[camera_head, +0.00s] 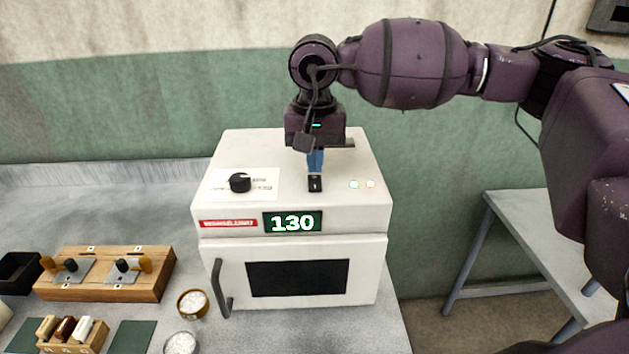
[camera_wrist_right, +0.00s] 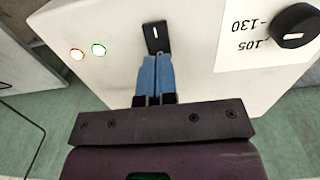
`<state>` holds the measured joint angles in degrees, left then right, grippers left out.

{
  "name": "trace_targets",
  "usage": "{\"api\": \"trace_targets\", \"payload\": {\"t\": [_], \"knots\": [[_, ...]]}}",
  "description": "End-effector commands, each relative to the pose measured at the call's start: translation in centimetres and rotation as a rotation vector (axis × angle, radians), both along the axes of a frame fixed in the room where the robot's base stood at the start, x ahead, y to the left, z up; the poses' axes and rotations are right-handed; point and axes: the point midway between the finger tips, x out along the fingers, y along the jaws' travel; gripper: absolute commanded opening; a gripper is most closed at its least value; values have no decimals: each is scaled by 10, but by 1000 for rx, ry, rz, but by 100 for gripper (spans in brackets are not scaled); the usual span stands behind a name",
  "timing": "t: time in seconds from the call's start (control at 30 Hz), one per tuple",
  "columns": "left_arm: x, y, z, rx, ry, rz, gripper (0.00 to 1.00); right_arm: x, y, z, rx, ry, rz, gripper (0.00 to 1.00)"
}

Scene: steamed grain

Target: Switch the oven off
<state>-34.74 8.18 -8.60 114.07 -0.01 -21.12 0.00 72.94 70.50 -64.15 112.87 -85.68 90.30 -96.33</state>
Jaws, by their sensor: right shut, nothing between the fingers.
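The white oven (camera_head: 225,250) stands on the grey counter with its door closed and its display (camera_head: 292,222) reading 130. A black switch (camera_head: 315,183) sits on its sloped top panel, and it also shows in the right wrist view (camera_wrist_right: 155,38). My right gripper (camera_head: 315,172) is shut and empty, with its blue fingertips (camera_wrist_right: 155,62) right at the switch's edge; I cannot tell whether they touch it. Two small lamps (camera_head: 362,184) to the right of the switch are lit, one reddish and one greenish in the wrist view. My left gripper is not in view.
A black knob (camera_head: 240,182) on a scale label sits left of the switch. A wooden block with handled tools (camera_head: 105,285), a brass bowl of white grain (camera_head: 192,303) and a second bowl (camera_head: 181,343) stand left of the oven. A side table (camera_head: 520,240) is at right.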

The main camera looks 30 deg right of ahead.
Motion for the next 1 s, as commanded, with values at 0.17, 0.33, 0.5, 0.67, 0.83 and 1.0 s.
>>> {"api": "trace_targets", "payload": {"t": [0.17, 0.33, 0.5, 0.67, 0.83, 1.0], "knots": [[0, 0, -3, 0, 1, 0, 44, 0, 0, -3, 0, 0, 0, 0], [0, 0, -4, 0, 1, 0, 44, 0, 0, -5, 0, 0, 0, 0], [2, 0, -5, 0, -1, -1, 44, 0, 0, -7, 0, 0, 0, 0], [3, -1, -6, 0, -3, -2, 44, 0, 0, -9, 0, 0, 0, 0], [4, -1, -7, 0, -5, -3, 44, 0, 0, -11, 0, 0, 0, 0], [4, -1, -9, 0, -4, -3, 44, 0, 0, -13, 0, 0, 0, 0]]}}
